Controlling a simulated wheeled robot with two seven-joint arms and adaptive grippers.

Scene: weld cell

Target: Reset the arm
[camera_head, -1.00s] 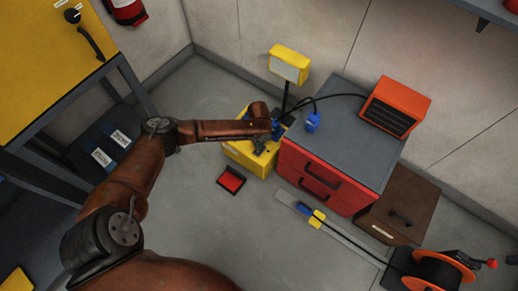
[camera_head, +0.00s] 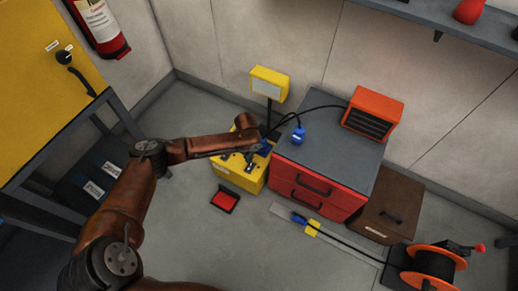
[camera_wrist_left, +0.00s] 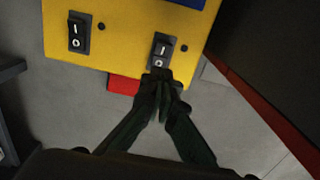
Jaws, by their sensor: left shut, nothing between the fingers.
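My left arm (camera_head: 215,147) reaches in from the left of the head view, its end over the yellow box (camera_head: 238,178) beside the red cabinet. My left gripper (camera_wrist_left: 163,84) shows in the left wrist view with its dark fingers together and empty. Its tips are at the lower edge of the right rocker switch (camera_wrist_left: 162,52) on the yellow box. I cannot tell whether they touch it. A second rocker switch (camera_wrist_left: 78,33) is to the left on the same box face. In the head view the arm end partly hides the box top. My right gripper is not in view.
A red cabinet (camera_head: 312,188) with a blue plug (camera_head: 298,135) and an orange heater (camera_head: 372,112) on top stands right of the box. A yellow lamp (camera_head: 270,84) is behind. A red pedal (camera_head: 224,200) lies in front. A cable reel (camera_head: 433,265) stands at the lower right.

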